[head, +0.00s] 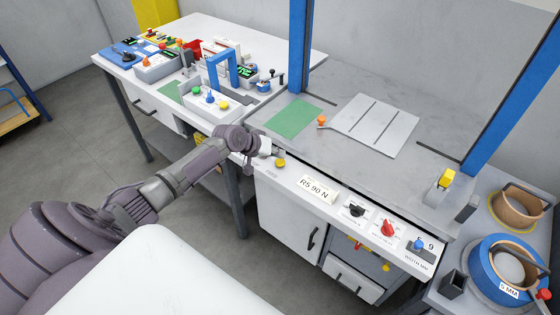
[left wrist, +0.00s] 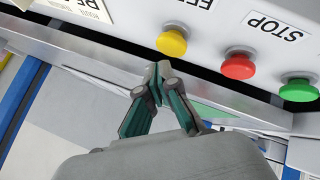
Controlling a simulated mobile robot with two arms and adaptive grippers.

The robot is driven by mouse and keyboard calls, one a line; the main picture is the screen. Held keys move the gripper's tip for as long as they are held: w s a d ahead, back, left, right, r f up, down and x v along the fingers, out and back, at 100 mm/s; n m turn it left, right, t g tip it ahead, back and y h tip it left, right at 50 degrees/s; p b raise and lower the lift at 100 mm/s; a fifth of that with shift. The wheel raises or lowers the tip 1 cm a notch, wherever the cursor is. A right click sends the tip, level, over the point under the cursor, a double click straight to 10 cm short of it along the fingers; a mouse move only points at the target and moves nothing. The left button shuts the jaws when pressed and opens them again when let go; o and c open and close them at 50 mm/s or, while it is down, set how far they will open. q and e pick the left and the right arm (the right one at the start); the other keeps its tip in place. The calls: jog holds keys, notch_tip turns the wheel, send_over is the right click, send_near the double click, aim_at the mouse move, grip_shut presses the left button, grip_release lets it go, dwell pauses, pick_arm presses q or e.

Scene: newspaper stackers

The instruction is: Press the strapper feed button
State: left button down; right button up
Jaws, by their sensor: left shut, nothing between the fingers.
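The yellow button (left wrist: 171,43) sits on the white front panel of the strapper, below a cut-off label that begins "FEE". It also shows in the head view (head: 280,162) at the panel's left part. My left gripper (left wrist: 157,78) is shut and empty, its fingertips just short of the yellow button in the left wrist view. I cannot tell whether they touch it. In the head view my left gripper (head: 275,152) reaches the panel from the left, beside the yellow button. My right gripper is in neither view.
A red button (left wrist: 238,66) under a STOP label (left wrist: 272,25) and a green button (left wrist: 298,90) stand right of the yellow one. A panel sign (head: 314,189), a black knob (head: 355,210) and a red knob (head: 388,228) lie further right. Blue uprights (head: 301,45) frame the grey worktop.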

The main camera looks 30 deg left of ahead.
aim_at(278, 162)
pick_arm(q)
jog(key=shift+f, duration=0.4)
jog(key=shift+f+b, duration=0.55)
jog(key=shift+b, duration=0.05)
dwell(0.5)
jog(key=shift+r, duration=0.1)
jog(key=shift+r+p, duration=0.85)
jog(key=shift+p, duration=0.05)
notch_tip(278, 162, up, 5)
jog(key=p, duration=0.4)
jog(key=shift+r+p, duration=0.1)
jog(key=shift+p, duration=0.25)
dwell(0.4)
